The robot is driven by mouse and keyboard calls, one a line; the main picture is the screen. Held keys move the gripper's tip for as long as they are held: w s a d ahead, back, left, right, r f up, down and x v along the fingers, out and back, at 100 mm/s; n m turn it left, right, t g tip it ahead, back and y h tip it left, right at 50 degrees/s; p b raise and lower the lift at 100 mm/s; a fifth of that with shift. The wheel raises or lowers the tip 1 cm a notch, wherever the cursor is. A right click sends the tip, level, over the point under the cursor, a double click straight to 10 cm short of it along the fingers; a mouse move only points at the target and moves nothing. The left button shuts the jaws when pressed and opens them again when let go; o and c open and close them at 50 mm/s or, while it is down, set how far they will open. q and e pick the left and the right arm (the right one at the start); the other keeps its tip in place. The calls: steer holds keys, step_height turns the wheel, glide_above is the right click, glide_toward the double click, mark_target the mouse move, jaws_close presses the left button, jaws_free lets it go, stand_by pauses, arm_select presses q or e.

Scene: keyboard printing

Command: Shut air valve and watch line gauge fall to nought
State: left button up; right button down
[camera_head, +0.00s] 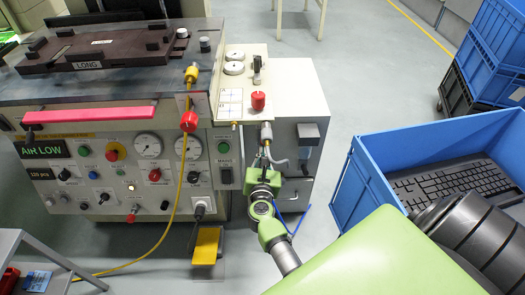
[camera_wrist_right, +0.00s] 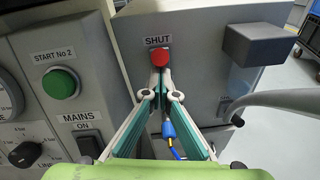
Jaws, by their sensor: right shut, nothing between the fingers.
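A red knob (camera_wrist_right: 160,57) sits below a SHUT label on the grey side box; it also shows in the head view (camera_head: 266,131). My right gripper (camera_wrist_right: 160,84) is shut and empty, its fingertips right at the knob's lower edge. I cannot tell whether they touch it. In the head view my right gripper (camera_head: 262,157) is in front of the side box. Two round gauges, the left (camera_head: 147,145) and the right (camera_head: 190,148), sit on the front panel; their needles are too small to read. A green display (camera_head: 43,148) reads AIR LOW. My left gripper is out of view.
A grey box (camera_wrist_right: 258,44) juts out right of the knob, with a pale curved pipe (camera_wrist_right: 275,99) below it. A blue crate (camera_head: 350,185) with keyboards stands at right. A yellow cable (camera_head: 180,200) hangs down the machine's front.

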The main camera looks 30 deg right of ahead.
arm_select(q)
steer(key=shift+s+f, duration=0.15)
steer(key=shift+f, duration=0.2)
arm_select(e)
steer(key=shift+w+d+r, duration=0.1)
steer(key=shift+w+r, duration=0.05)
steer(key=shift+r, duration=0.2)
